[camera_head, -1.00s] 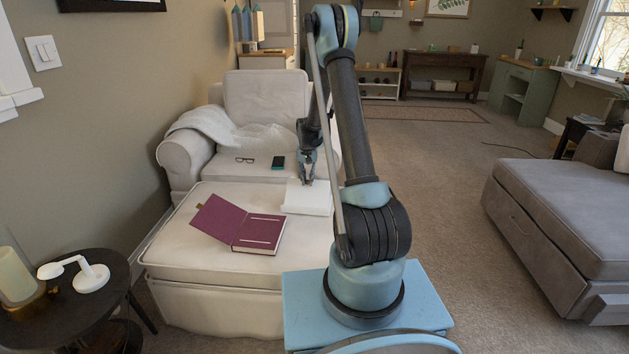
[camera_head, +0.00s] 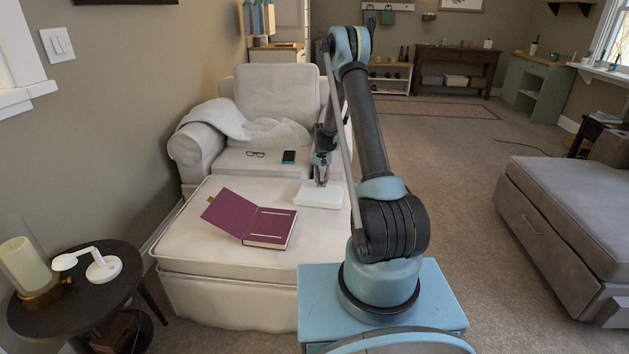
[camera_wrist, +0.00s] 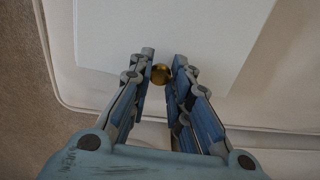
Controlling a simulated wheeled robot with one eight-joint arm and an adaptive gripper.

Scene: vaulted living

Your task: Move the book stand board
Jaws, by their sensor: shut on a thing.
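The book stand board (camera_head: 322,198) appears to be the flat white board on the cream ottoman. It lies right of an open maroon book (camera_head: 250,222). In the wrist view the board (camera_wrist: 205,30) is a plain pale slab with a small brass knob (camera_wrist: 161,74) near its edge. My gripper (camera_head: 321,183) reaches down to the board from above. In the wrist view my gripper (camera_wrist: 164,65) has its two fingers on either side of the knob, shut on it. The board's underside is hidden, so I cannot tell whether it is lifted.
The ottoman (camera_head: 220,285) stands before a cream armchair (camera_head: 277,95) holding glasses (camera_head: 256,154) and a dark phone (camera_head: 289,157). A round side table (camera_head: 95,300) with a candle and white lamp is at left. A grey sofa (camera_head: 570,215) is at right. Open carpet lies between.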

